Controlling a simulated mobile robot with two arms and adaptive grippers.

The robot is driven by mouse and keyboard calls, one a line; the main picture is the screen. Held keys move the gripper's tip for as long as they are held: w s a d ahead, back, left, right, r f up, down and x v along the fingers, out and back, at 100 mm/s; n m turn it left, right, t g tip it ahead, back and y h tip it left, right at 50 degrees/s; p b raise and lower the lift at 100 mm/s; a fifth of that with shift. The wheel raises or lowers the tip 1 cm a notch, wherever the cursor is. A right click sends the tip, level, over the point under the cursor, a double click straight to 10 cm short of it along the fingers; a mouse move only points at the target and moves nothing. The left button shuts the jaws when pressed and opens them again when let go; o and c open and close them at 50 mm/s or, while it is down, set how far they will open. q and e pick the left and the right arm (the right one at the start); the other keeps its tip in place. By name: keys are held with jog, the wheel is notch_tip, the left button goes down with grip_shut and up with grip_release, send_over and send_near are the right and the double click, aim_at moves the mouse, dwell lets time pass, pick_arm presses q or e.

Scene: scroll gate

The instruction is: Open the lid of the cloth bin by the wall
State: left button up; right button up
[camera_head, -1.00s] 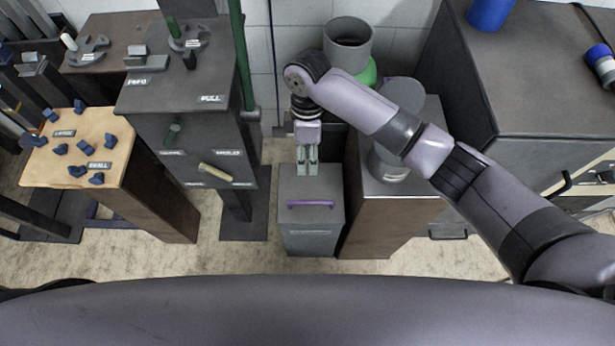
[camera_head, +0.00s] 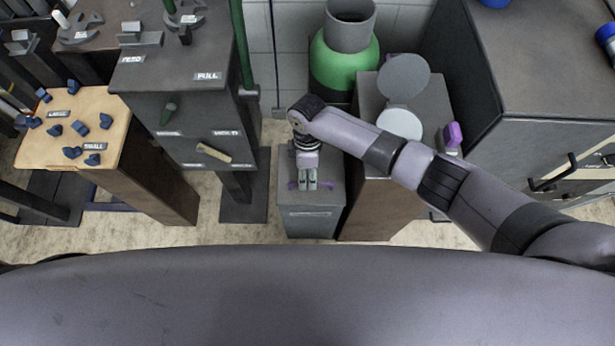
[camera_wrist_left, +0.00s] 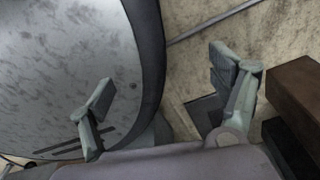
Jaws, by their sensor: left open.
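The cloth bin (camera_head: 310,218) is a grey box with a flat grey lid (camera_head: 327,165), standing on the floor. The lid looks shut. A purple handle (camera_head: 328,185) lies across the lid near its front edge. My right gripper (camera_head: 308,186) points down over the middle of this handle and hides that part, leaving its ends visible. I cannot tell whether the fingers touch it or are closed around it. My left gripper (camera_wrist_left: 165,95) shows only in the left wrist view, with its fingers wide apart and nothing between them.
A brown-sided cabinet (camera_head: 375,205) with round grey discs on top stands close at the bin's right. A green container (camera_head: 345,65) stands behind. A dark pedestal (camera_head: 180,110) with labelled handles is on the left. Some floor is clear between pedestal and bin.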

jog(key=shift+s+f, duration=0.15)
jog(key=shift+f, duration=0.6)
grip_shut()
dwell(0.4)
